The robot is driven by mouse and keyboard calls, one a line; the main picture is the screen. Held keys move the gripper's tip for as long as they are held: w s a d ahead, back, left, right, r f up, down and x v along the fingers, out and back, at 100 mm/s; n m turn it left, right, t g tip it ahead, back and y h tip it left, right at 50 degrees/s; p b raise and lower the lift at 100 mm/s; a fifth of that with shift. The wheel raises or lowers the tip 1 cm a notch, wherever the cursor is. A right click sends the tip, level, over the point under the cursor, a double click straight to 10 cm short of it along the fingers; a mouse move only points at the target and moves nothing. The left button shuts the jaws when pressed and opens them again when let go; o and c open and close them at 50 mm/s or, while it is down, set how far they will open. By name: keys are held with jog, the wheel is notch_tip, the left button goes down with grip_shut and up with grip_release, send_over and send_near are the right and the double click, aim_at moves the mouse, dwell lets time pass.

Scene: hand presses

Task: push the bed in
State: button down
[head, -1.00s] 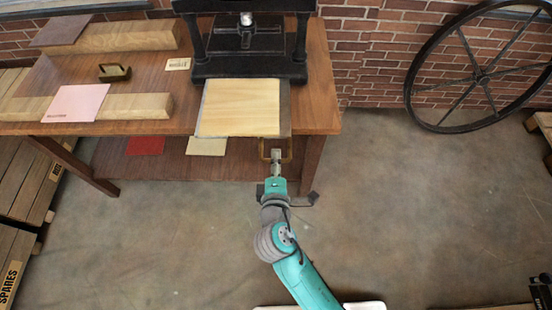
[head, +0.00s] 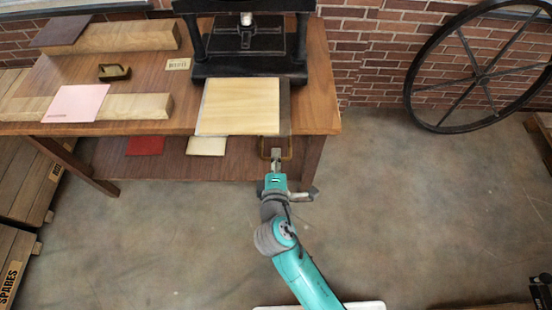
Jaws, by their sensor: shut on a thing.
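The press bed (head: 285,110) is a flat dark plate sticking out of the front of the black hand press (head: 250,70), over the table's front edge. A pale wooden board (head: 240,107) lies on it and covers most of it, leaving a dark strip bare at the right. A brass-coloured bed handle (head: 290,148) hangs at the bed's front right corner. My gripper (head: 276,154) is at this handle from the front and is shut on it. The fingertips are small in the picture and the exact grip is hard to make out.
The wooden table (head: 145,78) carries two wooden beams, a pink sheet (head: 75,103), a small brass block (head: 114,72) and a label card (head: 178,64). Red and cream sheets lie on the lower shelf. A large spoked wheel (head: 480,75) leans at right. The floor right of my arm is clear.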

jog(key=r+x, duration=0.1)
jog(key=x, duration=0.7)
jog(key=r+x, duration=0.2)
jog(key=x, duration=0.7)
jog(key=w+r+x, duration=0.1)
jog(key=r+x, duration=0.1)
jog(key=x, duration=0.7)
jog(key=shift+r, duration=0.15)
jog(key=shift+w+r, duration=0.1)
jog(key=shift+w, duration=0.1)
jog(key=c, duration=1.2)
grip_release()
jog(key=shift+w, duration=0.1)
jog(key=v, duration=1.2)
